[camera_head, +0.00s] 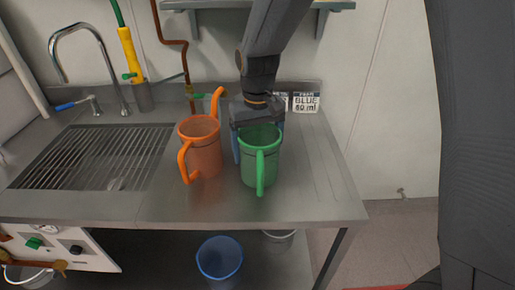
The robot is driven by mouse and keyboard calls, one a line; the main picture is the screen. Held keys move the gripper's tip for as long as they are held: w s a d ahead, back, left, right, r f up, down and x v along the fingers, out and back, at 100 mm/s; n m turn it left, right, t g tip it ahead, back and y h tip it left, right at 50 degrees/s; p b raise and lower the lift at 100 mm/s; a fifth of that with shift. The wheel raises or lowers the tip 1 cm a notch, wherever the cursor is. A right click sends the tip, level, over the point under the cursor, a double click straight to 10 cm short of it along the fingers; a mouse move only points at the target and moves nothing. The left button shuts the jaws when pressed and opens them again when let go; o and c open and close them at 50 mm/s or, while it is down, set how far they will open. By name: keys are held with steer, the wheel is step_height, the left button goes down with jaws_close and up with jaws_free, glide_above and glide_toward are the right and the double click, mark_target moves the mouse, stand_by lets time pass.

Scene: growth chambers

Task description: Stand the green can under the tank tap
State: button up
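The green can (260,170) stands upright on the steel counter, right of the orange can, with its handle toward me. My gripper (259,140) comes down from above at the can's far upper side. Its blue-edged fingers are apart, one at each side of the can's rim. I cannot tell whether they press on it. A brown pipe (184,62) runs down the wall to a small fitting with a green lever (198,96), behind the orange can. It may be the tank tap; no tank shows. My gripper and the orange can's spout partly cover that area.
The orange can (203,155) stands close left of the green can, its spout rising by the pipe. A sink with a slatted grate (92,158) and curved faucet (82,35) is at left. Labelled cards (306,102) stand behind. The counter (318,185) is clear at right. A blue bucket (219,258) is below.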

steer(key=shift+f, duration=0.15)
steer(key=o, duration=1.2)
steer(key=shift+c, duration=0.2)
